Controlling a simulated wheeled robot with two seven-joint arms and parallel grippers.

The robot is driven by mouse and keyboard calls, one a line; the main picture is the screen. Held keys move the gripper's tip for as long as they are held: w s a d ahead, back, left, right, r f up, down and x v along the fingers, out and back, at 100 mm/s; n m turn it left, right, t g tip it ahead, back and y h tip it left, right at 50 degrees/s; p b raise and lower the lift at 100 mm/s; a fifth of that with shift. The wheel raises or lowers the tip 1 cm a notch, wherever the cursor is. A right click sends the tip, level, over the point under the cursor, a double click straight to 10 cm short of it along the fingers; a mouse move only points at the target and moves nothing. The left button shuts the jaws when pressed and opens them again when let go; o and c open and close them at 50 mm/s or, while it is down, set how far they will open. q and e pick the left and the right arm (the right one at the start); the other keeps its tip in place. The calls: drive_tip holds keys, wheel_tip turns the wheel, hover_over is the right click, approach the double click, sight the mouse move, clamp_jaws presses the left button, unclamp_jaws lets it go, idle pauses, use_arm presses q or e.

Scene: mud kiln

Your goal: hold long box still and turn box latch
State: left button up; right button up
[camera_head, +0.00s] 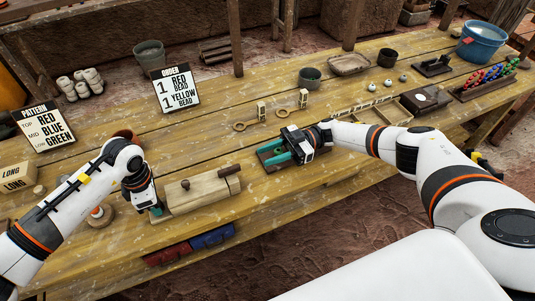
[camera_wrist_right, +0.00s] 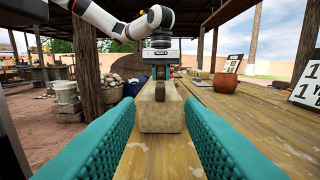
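The long wooden box (camera_head: 200,192) lies on the table between my grippers, with a round knob on its lid. The latch (camera_head: 229,171), a small wooden bar, sits at its right end. In the right wrist view the box (camera_wrist_right: 160,114) shows end-on, straight ahead, with a dark upright piece on top. My left gripper (camera_head: 156,210) is at the box's left end, pointing down; its finger gap is hidden. My right gripper (camera_head: 276,155) is open and empty, right of the box and apart from it; its teal fingers (camera_wrist_right: 160,140) spread wide on both sides of the view.
A dark tray (camera_head: 264,151) lies beneath my right gripper. A block marked LONG (camera_head: 17,178) is at far left. Red and blue boxes (camera_head: 212,237) sit below the table's front edge.

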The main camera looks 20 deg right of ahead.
use_arm(q)
drive_tip(key=o, duration=1.1)
drive_tip(key=shift+o, duration=0.2)
use_arm(e)
wheel_tip(320, 180, up, 4)
use_arm(q)
wheel_tip(320, 180, up, 12)
drive_tip(key=shift+r, duration=0.1)
use_arm(e)
drive_tip(key=shift+f, duration=0.1)
